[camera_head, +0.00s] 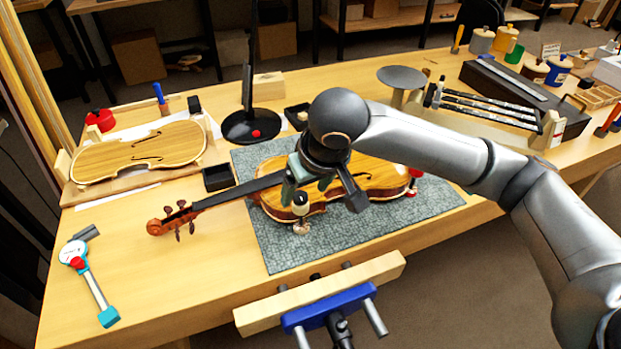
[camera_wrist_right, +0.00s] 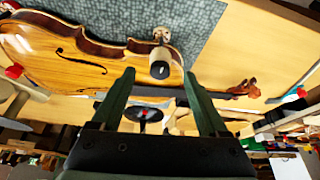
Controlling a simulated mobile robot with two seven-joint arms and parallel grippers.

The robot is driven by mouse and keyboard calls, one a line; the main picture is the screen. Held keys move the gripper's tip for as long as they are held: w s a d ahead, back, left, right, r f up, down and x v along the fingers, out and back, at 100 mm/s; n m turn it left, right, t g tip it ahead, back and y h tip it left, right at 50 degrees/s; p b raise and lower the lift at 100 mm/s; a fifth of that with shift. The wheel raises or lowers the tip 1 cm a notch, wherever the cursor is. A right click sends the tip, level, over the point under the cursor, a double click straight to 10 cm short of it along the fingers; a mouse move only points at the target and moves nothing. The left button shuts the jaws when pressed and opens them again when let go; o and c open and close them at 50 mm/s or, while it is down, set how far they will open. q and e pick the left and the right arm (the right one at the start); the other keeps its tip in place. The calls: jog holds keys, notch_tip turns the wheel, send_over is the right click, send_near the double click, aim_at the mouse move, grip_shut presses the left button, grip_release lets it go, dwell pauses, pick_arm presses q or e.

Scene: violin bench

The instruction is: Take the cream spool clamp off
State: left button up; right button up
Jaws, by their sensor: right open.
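The violin (camera_head: 385,172) lies on a grey-green mat with its scroll to the left; its body also shows in the wrist view (camera_wrist_right: 60,62). The cream spool clamp (camera_head: 301,207) stands at the violin's near edge, close to the neck end. In the wrist view the cream clamp (camera_wrist_right: 168,66), with a dark end, shows just beyond and between my fingertips. My right gripper (camera_head: 305,187) is open and above the clamp, with nothing between its fingers (camera_wrist_right: 157,76). My arm hides part of the violin's body. My left gripper is not in view.
A red clamp (camera_head: 412,183) is at the violin's right end. The mat (camera_head: 290,250) is bare in front. A blue vise (camera_head: 328,308) with wooden jaws is at the bench's near edge. A black stand (camera_head: 250,125) and a small black tray (camera_head: 218,178) are behind the neck.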

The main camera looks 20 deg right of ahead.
aim_at(302, 198)
jog(key=shift+b+x, duration=0.35)
jog(key=shift+x, duration=2.25)
jog(key=shift+c, duration=0.4)
grip_shut()
